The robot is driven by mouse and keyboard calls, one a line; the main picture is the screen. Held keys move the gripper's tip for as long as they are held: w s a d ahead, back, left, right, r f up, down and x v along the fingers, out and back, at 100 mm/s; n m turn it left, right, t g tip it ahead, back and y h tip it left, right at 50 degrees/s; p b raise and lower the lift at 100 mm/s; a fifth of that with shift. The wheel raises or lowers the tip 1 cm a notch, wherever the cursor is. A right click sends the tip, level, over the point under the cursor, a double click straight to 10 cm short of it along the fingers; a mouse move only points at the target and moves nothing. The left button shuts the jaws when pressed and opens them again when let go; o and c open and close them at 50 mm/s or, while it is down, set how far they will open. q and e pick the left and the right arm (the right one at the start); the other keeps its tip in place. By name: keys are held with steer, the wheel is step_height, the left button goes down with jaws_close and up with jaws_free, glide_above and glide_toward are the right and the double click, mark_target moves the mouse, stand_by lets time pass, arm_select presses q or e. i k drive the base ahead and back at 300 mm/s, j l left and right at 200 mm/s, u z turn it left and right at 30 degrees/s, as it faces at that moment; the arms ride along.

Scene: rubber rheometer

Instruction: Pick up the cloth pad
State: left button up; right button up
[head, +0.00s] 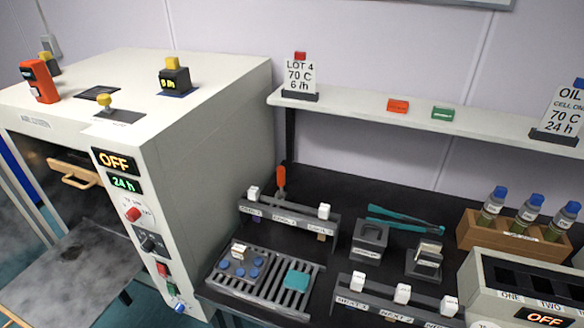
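A small teal pad (297,280), which looks like the cloth pad, lies flat on the right part of a grey slatted rack (264,303) on the dark bench. To its left on the same rack is a grey block (240,268) with several blue round pieces and a white-topped item. Neither of my grippers is in view, and nothing is touching the pad.
A white oven (200,115) marked OFF and 24 h stands left. Labelled holders (290,218) with white-topped pieces stand behind and right of the rack. Teal tongs (405,223), a wooden bottle rack (515,245) and a wall shelf (350,108) are farther back.

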mark_target(294, 280)
steer(key=u, duration=1.05)
steer(key=z, duration=1.1)
steer(key=j, duration=0.6)
steer(key=i+j+z, duration=0.1)
steer(key=j, duration=0.5)
